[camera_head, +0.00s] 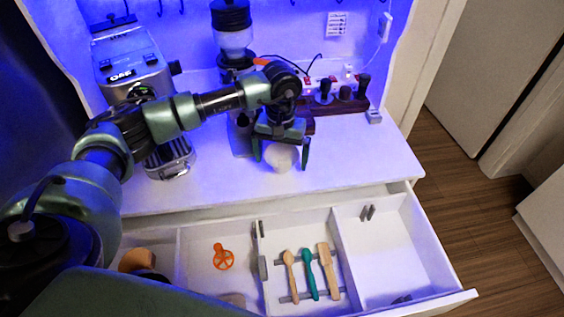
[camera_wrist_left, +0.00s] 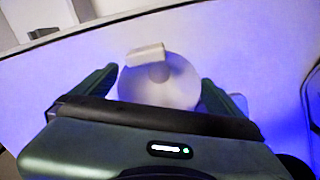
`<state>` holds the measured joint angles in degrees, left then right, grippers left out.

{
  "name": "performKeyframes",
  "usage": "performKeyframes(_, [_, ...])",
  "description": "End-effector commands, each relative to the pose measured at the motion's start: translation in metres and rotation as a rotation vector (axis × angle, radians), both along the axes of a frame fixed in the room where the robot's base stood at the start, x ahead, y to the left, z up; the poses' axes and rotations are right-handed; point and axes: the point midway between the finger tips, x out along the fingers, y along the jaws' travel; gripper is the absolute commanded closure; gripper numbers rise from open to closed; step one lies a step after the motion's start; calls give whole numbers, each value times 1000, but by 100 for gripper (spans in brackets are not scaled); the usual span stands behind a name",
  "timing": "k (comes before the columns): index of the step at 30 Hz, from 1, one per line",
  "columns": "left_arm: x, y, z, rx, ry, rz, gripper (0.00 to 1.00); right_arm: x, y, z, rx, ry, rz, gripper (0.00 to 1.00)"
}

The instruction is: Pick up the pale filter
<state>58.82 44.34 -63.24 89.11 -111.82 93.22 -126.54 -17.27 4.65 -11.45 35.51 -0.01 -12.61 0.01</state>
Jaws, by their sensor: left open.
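The pale filter (camera_head: 281,159) is a whitish, round, cone-like piece on the white counter, near its front edge. In the left wrist view the filter (camera_wrist_left: 160,88) shows a wide round rim, a small dark centre and a flat tab on its far side. My left gripper (camera_head: 281,153) is above it, pointing down, with its two green fingers on either side of the filter. The fingers are open, and the left wrist view (camera_wrist_left: 158,82) shows small gaps to the rim. My right gripper is not in view.
An espresso machine (camera_head: 130,65) stands left on the counter (camera_head: 345,150), a grinder (camera_head: 232,40) behind my arm. A dark wooden stand with tampers (camera_head: 346,98) is at the back right. Below, an open drawer (camera_head: 400,225) holds wooden and green spoons and an orange tool (camera_head: 223,258).

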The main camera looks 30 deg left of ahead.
Motion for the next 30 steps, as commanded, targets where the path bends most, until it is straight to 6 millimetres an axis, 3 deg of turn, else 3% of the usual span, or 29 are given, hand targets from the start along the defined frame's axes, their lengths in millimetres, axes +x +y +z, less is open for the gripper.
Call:
performKeyframes(2, [0, 0, 0, 0, 0, 0, 3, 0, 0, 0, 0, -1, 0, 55])
performKeyframes(6, [0, 0, 0, 0, 0, 0, 42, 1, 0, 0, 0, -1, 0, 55])
performKeyframes(8, [0, 0, 0, 0, 0, 0, 55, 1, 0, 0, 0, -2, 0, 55])
performKeyframes(17, [0, 0, 2, 0, -1, 0, 55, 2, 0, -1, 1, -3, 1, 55])
performKeyframes(22, [1, 0, 15, 0, -3, 1, 56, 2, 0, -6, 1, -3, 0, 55])
performKeyframes(26, [1, 0, 36, 0, -6, 1, 56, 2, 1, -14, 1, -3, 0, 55])
performKeyframes(30, [2, 0, 73, -2, -10, 1, 56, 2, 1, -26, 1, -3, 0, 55])
